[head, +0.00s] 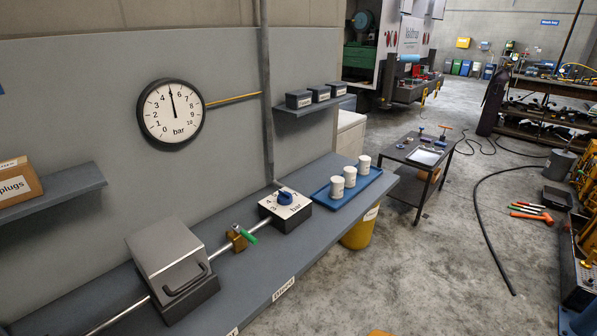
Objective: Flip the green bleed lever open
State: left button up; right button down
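The valve is on a metal pipe (122,312) between a grey lidded box (169,256) and a white-topped regulator box with a blue knob (284,197). A round pressure gauge (171,114) hangs on the wall, its needle pointing nearly straight up near 5 bar. Neither gripper is in view.
The bench (265,270) is bare in front of the valve. A blue tray (363,187) with three white cups stands to its right. A yellow bin (361,232) is partly under the bench end. A dark cart (421,157) stands on the floor beyond.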

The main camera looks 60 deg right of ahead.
aim_at(236, 226)
jog(key=z, duration=1.35)
